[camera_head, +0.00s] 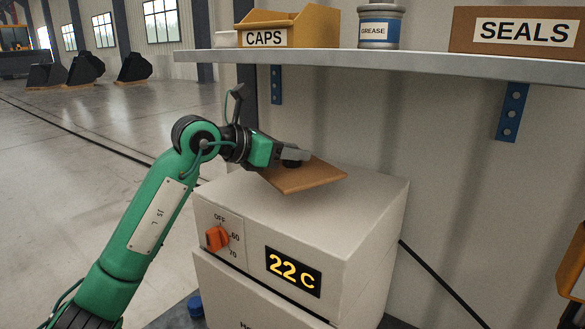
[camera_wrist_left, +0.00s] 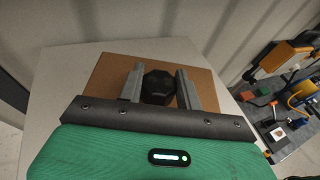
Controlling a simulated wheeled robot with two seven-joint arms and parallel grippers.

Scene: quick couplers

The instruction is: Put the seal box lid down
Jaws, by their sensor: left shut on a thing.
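The seal box lid (camera_head: 305,177) is a flat brown board with a dark knob. In the head view it is over the top of a white cabinet; I cannot tell whether it touches the top. My left gripper (camera_head: 297,157) is shut on the lid's knob. In the left wrist view the black knob (camera_wrist_left: 158,87) sits between the two grey fingers of the gripper (camera_wrist_left: 158,86), with the brown lid (camera_wrist_left: 110,72) spread out beneath. The cardboard box marked SEALS (camera_head: 520,31) stands on the shelf at the upper right. My right gripper is not in view.
The white cabinet (camera_head: 365,200) has an orange dial (camera_head: 217,238) and a display (camera_head: 293,271) reading 22 C. The shelf (camera_head: 400,64) above holds a CAPS bin (camera_head: 290,27) and a GREASE tin (camera_head: 380,27). Cabinet top to the right of the lid is bare.

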